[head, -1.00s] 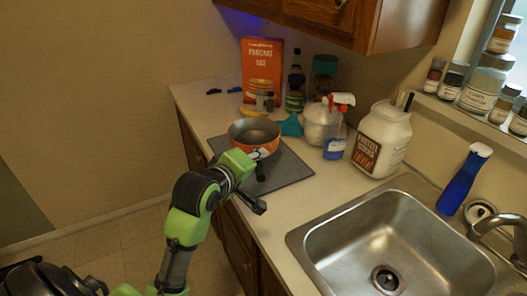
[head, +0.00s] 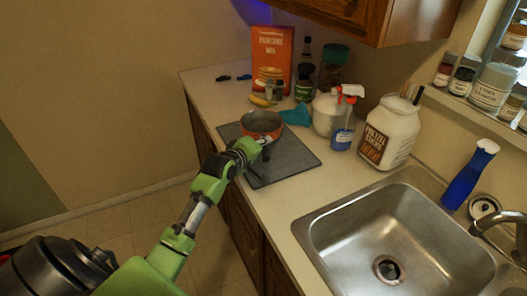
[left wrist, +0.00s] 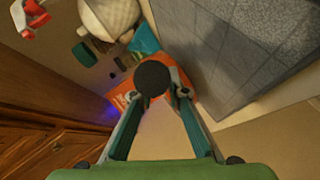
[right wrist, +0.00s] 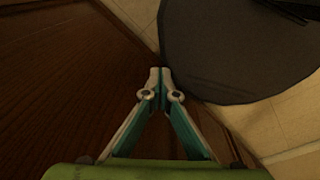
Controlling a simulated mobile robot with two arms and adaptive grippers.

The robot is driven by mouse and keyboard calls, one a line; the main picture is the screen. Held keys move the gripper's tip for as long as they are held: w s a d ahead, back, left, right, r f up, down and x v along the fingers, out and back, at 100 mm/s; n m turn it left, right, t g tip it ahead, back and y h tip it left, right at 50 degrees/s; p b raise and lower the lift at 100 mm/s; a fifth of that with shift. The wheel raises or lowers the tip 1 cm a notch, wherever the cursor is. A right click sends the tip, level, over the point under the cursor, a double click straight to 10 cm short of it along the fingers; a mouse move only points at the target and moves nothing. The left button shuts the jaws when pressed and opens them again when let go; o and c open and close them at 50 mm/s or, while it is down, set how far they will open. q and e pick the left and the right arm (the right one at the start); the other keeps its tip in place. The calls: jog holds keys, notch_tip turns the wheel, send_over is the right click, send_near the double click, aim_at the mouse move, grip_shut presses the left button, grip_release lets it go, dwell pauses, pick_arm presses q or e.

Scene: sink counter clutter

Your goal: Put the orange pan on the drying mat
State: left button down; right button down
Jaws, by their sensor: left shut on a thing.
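The orange pan (head: 262,121) is upright over the far part of the dark grey drying mat (head: 298,157) in the head view. I cannot tell whether its base touches the mat. My left gripper (head: 260,143) is at the pan's near side, shut on its handle. In the left wrist view the dark round handle end (left wrist: 152,78) sits between the fingers of the left gripper (left wrist: 160,92); the mat (left wrist: 215,50) is at the right. My right gripper (right wrist: 160,73) shows only in the right wrist view, its fingertips together and empty.
A pancake mix box (head: 272,52), bottles and jars stand behind the mat. A teal item (head: 296,115), a spray bottle (head: 344,120) and a pretzel jar (head: 391,132) are to its right. The sink (head: 385,240) is nearer.

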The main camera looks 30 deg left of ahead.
pick_arm(q)
jog(key=shift+w+a+f+p, duration=0.15)
jog(key=shift+f+p, duration=0.45)
jog(key=shift+f, duration=0.95)
jog(key=c, duration=2.3)
grip_release()
jog(key=shift+f, duration=0.25)
jog(key=o, duration=0.3)
jog(key=shift+o, duration=0.2)
jog(key=shift+r, duration=0.15)
jog(key=b+v, duration=0.1)
jog(key=v, duration=0.9)
jog(key=shift+s+r, duration=0.15)
jog(key=shift+s, duration=0.2)
jog(key=shift+s+r, duration=0.3)
jog(key=shift+s, duration=0.35)
